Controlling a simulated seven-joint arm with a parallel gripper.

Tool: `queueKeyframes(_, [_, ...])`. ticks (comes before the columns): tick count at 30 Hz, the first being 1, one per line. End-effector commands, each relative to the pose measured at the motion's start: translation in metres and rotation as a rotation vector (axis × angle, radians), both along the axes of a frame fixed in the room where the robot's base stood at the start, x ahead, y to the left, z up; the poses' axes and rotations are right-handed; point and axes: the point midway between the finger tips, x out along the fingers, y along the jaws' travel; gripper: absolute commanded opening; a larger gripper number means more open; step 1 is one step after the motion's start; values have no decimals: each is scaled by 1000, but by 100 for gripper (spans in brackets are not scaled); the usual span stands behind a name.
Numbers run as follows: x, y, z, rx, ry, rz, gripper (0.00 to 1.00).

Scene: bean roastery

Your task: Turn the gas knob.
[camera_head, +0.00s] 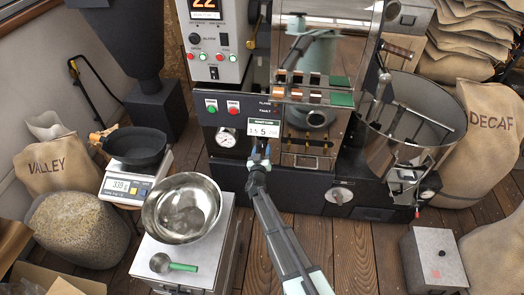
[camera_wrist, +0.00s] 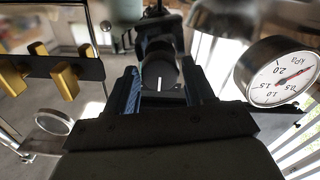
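The gas knob (camera_wrist: 160,75) shows in the wrist view as a round black knob with a white pointer line that is close to vertical. My gripper (camera_wrist: 162,90) has its fingers apart, one on each side of the knob, with a narrow gap seeming to show between finger and knob. Whether the fingers reach fully around it is hard to tell. In the head view my gripper (camera_head: 261,153) is at the roaster's front panel, just below the small display (camera_head: 264,128), and hides the knob. The round gas gauge (camera_head: 227,138) sits left of it; its kPa dial (camera_wrist: 280,75) shows in the wrist view.
Green and red buttons (camera_head: 222,107) sit above the gauge. Copper-coloured handles (camera_head: 298,78) project right of my gripper. The steel cooling bin (camera_head: 410,125) stands further right. A steel bowl (camera_head: 182,208) and a scoop (camera_head: 172,265) rest on a cabinet at left front.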

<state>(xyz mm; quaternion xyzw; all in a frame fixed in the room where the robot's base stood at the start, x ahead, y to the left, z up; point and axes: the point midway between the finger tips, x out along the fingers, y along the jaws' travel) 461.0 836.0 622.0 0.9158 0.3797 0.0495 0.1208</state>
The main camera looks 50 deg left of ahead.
Motion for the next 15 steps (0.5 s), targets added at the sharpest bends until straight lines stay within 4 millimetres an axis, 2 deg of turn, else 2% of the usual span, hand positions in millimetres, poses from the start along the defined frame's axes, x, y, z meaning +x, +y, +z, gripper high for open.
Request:
queueKeyframes(1, [0, 0, 0, 0, 0, 0, 48])
queueKeyframes(11, [0, 0, 0, 0, 0, 1, 17])
queueKeyframes(15, [0, 0, 0, 3, 4, 1, 17])
